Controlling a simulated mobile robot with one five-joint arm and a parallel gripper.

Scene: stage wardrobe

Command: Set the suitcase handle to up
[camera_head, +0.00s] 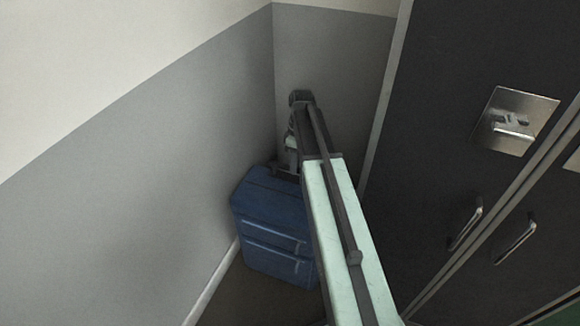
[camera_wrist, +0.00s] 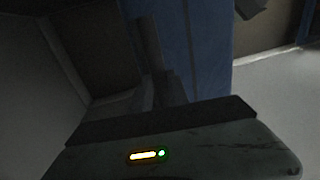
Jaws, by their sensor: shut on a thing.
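The blue suitcase (camera_head: 268,222) stands upright on the floor in the corner. Its blue side also shows in the wrist view (camera_wrist: 205,50). My arm reaches over it from the front right and covers its right part. My gripper (camera_head: 288,168) points down at the top of the suitcase and is shut on the suitcase handle. The handle shows only as a dark bit (camera_head: 281,170) just above the suitcase top; my arm and gripper hide most of it. In the wrist view the grip itself is too dark to make out.
Grey walls (camera_head: 130,190) meet in the corner behind and to the left of the suitcase. A dark locker (camera_head: 440,130) with metal handles (camera_head: 466,224) and a latch plate (camera_head: 515,120) stands close on the right. A little bare floor (camera_head: 255,300) shows in front.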

